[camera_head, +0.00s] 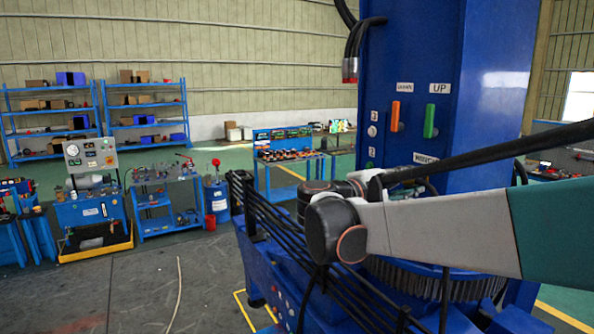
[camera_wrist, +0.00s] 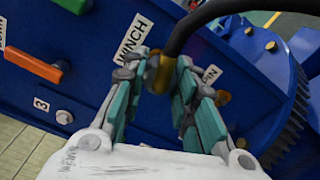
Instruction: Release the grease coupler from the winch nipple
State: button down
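In the wrist view the grease coupler (camera_wrist: 160,74) is a yellow-brass piece on the end of a thick black hose (camera_wrist: 185,32). It sits at the blue panel beside the WINCH label (camera_wrist: 133,40). My gripper (camera_wrist: 161,66) has its teal fingers on both sides of the coupler, and the tips appear to touch it. The winch nipple is hidden behind the coupler, so I cannot see how the two are joined. In the head view the WINCH label (camera_head: 426,158) is partly covered by my arm, and the coupler and my fingertips cannot be made out.
The blue crane column (camera_head: 440,60) carries orange (camera_head: 395,115) and green (camera_head: 429,121) handles above my arm. A PIN label (camera_wrist: 211,75) and a toothed ring (camera_wrist: 288,135) lie close right of my fingers. Black rails (camera_head: 300,245) run along the crane base. Open floor lies left.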

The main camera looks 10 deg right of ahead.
jog(key=shift+a, duration=0.25)
dwell(0.9)
jog(key=v, duration=0.4)
jog(key=shift+s, duration=0.1)
dwell(0.6)
dwell(0.3)
